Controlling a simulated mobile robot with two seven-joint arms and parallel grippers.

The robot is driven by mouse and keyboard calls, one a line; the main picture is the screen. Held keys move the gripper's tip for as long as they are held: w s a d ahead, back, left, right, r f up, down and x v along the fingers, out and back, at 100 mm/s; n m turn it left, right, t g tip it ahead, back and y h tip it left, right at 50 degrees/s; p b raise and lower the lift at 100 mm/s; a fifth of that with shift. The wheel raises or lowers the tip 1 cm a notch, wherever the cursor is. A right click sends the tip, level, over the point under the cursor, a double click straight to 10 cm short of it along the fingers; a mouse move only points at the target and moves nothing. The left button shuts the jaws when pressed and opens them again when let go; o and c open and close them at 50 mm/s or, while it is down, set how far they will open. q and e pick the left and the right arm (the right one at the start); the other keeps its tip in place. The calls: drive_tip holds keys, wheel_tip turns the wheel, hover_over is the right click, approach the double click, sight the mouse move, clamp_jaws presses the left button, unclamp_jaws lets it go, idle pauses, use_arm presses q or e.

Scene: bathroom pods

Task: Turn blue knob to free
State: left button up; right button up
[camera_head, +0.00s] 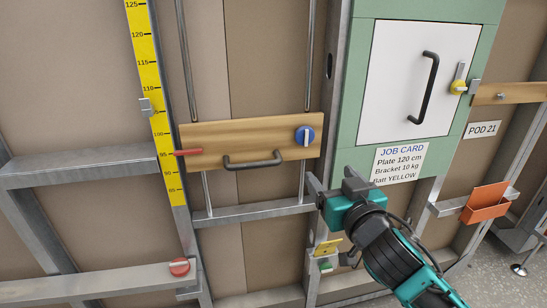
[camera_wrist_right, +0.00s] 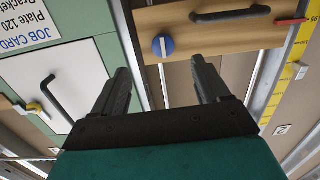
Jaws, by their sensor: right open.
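The blue knob (camera_head: 304,136) is a round blue disc with a white bar across its face, on the right end of a wooden plate (camera_head: 225,136). The bar stands close to vertical in the head view. The knob also shows in the right wrist view (camera_wrist_right: 163,46), between and beyond my fingertips. My right gripper (camera_head: 333,182) is open and empty, below and slightly right of the knob, apart from it. It also shows in the right wrist view (camera_wrist_right: 161,68). My left gripper is not in view.
The plate has a black handle (camera_head: 252,161) and a red pointer (camera_head: 188,152) beside a yellow scale (camera_head: 160,110). To the right are a white door (camera_head: 400,80) with a yellow knob (camera_head: 458,87), a job card (camera_head: 401,164) and an orange bin (camera_head: 486,203). A grey post (camera_head: 335,100) stands right of the plate.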

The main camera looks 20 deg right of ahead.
sight(307, 137)
drive_tip(key=shift+m+t, duration=0.3)
drive_tip(key=x, duration=0.4)
drive_tip(key=r+x, duration=0.1)
drive_tip(key=x, duration=0.3)
drive_tip(key=r+x, duration=0.1)
drive_tip(key=x, duration=0.3)
drive_tip(key=shift+a, duration=0.1)
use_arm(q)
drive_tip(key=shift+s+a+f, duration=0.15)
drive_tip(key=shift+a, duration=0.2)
use_arm(e)
drive_tip(key=shift+w, duration=0.5)
drive_tip(key=shift+c, duration=0.2)
drive_tip(key=c, duration=1)
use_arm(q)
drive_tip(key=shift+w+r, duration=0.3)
